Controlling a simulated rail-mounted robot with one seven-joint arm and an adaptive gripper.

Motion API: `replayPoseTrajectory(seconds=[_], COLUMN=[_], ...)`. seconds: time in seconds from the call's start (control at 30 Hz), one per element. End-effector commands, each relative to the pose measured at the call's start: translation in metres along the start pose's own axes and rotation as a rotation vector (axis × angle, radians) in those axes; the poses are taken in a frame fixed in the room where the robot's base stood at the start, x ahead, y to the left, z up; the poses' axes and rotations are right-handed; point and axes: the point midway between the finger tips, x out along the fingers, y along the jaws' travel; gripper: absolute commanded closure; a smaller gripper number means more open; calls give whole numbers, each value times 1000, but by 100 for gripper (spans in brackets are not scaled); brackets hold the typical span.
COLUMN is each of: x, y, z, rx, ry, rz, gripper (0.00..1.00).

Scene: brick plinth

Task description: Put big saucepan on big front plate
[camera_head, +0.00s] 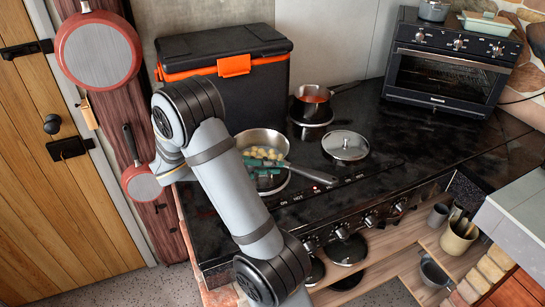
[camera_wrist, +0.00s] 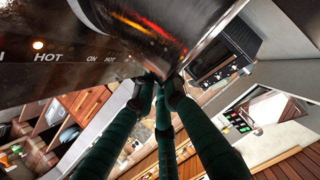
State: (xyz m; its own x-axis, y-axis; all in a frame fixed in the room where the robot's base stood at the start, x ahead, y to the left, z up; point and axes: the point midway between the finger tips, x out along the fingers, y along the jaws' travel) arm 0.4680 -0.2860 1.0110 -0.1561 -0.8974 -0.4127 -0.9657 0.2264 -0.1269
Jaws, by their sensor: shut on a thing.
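The big saucepan (camera_head: 262,137) is steel and holds pale yellow-green pieces. It is at the left front of the black stove, and its handle (camera_head: 314,174) points right. My gripper (camera_head: 283,163) has dark green fingers at the near side of the saucepan. In the wrist view my gripper (camera_wrist: 165,82) is shut against the shiny saucepan wall (camera_wrist: 145,25); the exact grip point is hard to see. A round front plate (camera_head: 272,187) shows partly under the saucepan. I cannot tell whether the saucepan touches it.
A smaller saucepan (camera_head: 313,97) with red contents stands on a rear plate. A steel lid (camera_head: 346,143) lies right of the big saucepan. A black cooler box (camera_head: 222,85) stands behind it, and an oven (camera_head: 446,65) stands back right. Knobs (camera_head: 342,231) line the stove front.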

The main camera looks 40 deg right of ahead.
Motion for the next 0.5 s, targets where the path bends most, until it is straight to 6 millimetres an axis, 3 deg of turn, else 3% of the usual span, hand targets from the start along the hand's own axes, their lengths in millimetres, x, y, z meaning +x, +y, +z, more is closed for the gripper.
replayPoseTrajectory(seconds=[0.37, 0.4, 0.5], x=[1, 2, 1], y=[0, 1, 0], z=[1, 3, 2], rx=[7, 2, 1], ry=[2, 0, 0], rz=[-1, 0, 0], gripper=[100, 89, 83])
